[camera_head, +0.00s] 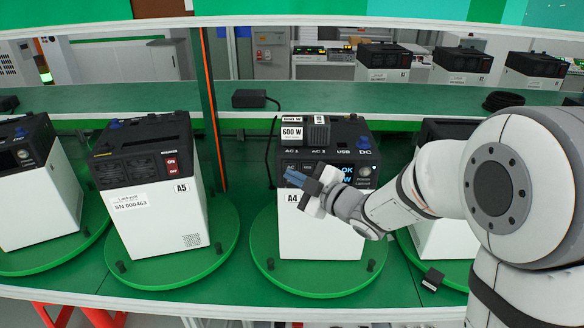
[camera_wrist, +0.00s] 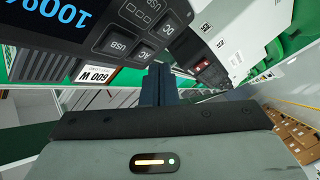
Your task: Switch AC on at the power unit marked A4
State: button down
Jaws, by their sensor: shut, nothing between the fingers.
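The power unit marked A4 (camera_head: 320,232) stands in the middle of the head view, a white box with a black top and a lit blue display. In the wrist view its dark panel (camera_wrist: 100,55) shows "100%" and buttons labelled DC, USB and AC. The AC button (camera_wrist: 141,53) is the one closest to my fingertips. My gripper (camera_head: 292,177) is shut and empty in front of the unit's upper front, hiding part of it. In the wrist view the shut fingers (camera_wrist: 157,72) end just beside the AC button; I cannot tell whether they touch it.
A4 stands on a round green turntable (camera_head: 265,262) with small black pegs. Unit A5 (camera_head: 150,225), with a red switch, stands to its left. Another unit (camera_head: 440,235) is partly behind my arm. A black adapter (camera_head: 249,98) lies on the green shelf behind.

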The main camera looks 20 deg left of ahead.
jog(key=shift+w, duration=0.15)
jog(key=shift+w+a+b, duration=0.1)
jog(key=shift+w+b, duration=0.15)
jog(key=shift+b, duration=0.05)
jog(key=shift+w, duration=0.35)
dwell(0.5)
jog(key=shift+s, duration=0.1)
jog(key=shift+s+b, duration=0.55)
jog(key=shift+s, duration=0.1)
jog(key=shift+s, duration=0.1)
jog(key=s+b, duration=0.1)
jog(key=s, duration=0.1)
jog(key=s+d, duration=0.1)
jog(key=s, duration=0.1)
jog(key=shift+s+d+b, duration=0.15)
jog(key=shift+s+b, duration=0.2)
dwell(0.6)
